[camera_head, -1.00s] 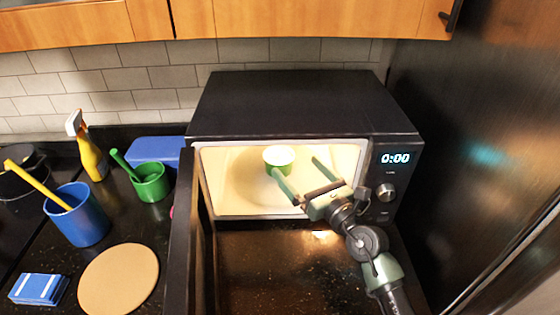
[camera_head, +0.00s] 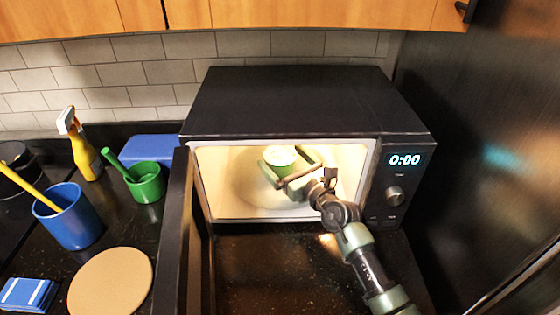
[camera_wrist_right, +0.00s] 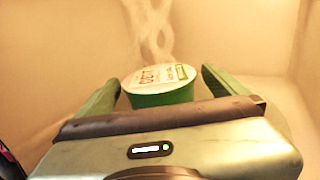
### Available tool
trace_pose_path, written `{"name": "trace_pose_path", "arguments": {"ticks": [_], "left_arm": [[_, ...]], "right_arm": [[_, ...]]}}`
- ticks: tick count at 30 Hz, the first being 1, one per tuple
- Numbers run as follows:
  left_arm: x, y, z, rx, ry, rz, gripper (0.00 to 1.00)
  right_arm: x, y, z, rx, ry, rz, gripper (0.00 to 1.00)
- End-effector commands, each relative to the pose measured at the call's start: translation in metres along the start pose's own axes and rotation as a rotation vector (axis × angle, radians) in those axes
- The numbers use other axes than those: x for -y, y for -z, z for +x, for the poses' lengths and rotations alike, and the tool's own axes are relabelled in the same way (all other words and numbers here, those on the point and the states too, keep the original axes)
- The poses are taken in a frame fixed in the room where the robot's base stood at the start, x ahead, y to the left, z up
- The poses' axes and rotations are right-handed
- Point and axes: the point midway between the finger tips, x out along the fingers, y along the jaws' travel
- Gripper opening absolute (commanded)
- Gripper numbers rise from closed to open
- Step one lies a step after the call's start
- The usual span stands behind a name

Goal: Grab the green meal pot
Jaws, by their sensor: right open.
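The green meal pot (camera_head: 281,163), a small green cup with a white printed lid, stands upright inside the lit, open microwave (camera_head: 300,105). It also shows in the right wrist view (camera_wrist_right: 160,88), with steam above it. My right gripper (camera_head: 285,168) reaches into the microwave, its two green fingers spread on either side of the pot. In the right wrist view the gripper (camera_wrist_right: 163,85) is open, with the pot between the fingers and small gaps showing at its sides. My left gripper is not in view.
The microwave door (camera_head: 178,240) stands open at the left of the cavity. Left on the dark counter are a green pot with a handle (camera_head: 146,183), a blue cup (camera_head: 72,220), a yellow spray bottle (camera_head: 84,150), a round board (camera_head: 112,283) and a blue sponge (camera_head: 28,294).

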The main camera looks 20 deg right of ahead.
Motion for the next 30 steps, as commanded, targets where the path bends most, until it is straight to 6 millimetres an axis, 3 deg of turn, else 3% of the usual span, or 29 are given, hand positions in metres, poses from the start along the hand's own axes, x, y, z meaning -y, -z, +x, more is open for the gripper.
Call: {"name": "trace_pose_path", "arguments": {"ticks": [7,15,25,30], "left_arm": [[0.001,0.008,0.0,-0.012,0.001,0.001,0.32],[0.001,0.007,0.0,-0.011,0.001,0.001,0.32],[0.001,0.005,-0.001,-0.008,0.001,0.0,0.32],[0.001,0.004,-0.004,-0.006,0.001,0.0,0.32]], "right_arm": [[0.0,0.001,0.001,0.0,0.0,0.001,0.97],[0.0,0.001,0.001,0.0,0.0,0.001,0.22],[0.0,-0.004,0.001,0.004,0.001,0.001,0.2],[-0.001,-0.019,0.002,0.007,0.001,0.002,0.2]]}}
